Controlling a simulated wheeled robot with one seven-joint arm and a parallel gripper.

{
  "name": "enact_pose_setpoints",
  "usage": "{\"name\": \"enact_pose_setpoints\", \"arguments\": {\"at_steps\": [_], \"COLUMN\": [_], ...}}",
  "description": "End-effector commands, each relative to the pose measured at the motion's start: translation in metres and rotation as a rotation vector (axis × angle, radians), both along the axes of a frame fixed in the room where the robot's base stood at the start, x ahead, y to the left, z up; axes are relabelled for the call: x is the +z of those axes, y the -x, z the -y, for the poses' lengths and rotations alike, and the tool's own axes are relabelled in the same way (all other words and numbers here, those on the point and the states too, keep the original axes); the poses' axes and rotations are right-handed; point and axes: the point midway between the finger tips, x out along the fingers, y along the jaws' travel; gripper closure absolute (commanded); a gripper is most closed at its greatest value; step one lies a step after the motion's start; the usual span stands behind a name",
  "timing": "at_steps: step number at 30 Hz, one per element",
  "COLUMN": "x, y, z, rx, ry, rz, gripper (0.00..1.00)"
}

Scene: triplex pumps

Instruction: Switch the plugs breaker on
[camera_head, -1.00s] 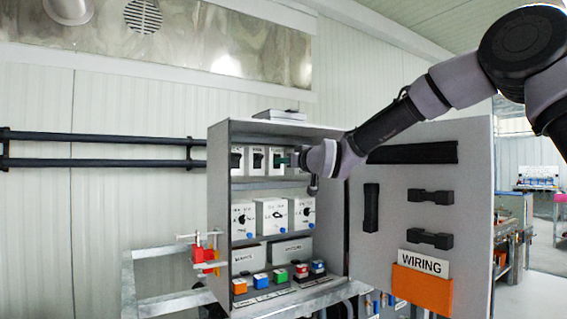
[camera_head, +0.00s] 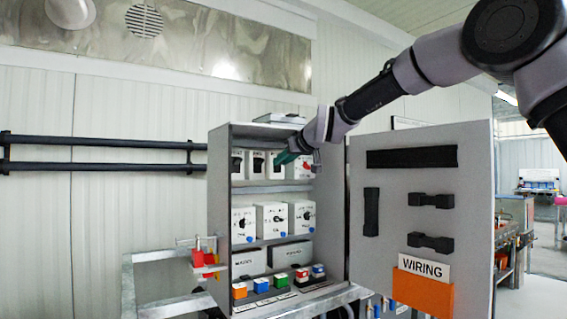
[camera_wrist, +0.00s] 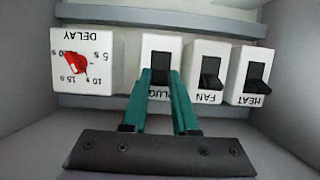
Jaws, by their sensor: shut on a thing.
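The plugs breaker is the white box labelled PLUG (camera_wrist: 176,48), upside down in the centre of the wrist view. Its black lever (camera_wrist: 160,65) shows between the green fingertips of my gripper (camera_wrist: 162,76). The fingers are close together and shut on the lever, covering part of the label. In the head view my gripper (camera_head: 285,157) reaches into the top shelf of the open cabinet (camera_head: 280,129), tilted downward, and hides much of the plugs breaker there.
Beside the plugs breaker are the FAN breaker (camera_wrist: 207,60), the HEAT breaker (camera_wrist: 250,75) and the DELAY dial (camera_wrist: 82,62). Shelves with boxes and coloured buttons (camera_head: 262,285) lie below. The open cabinet door (camera_head: 460,190) stands to the right.

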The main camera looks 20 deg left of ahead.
Motion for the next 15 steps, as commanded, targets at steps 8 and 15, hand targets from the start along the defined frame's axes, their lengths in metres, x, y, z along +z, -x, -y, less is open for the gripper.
{"name": "enact_pose_setpoints", "arguments": {"at_steps": [8,15], "x": [-0.002,-0.0013], "y": [0.0,0.0001], "z": [0.0006,0.0006], "rx": [0.0,0.0], "ry": [0.012,0.01], "rz": [-0.011,-0.01], "gripper": [1.0,0.43]}}
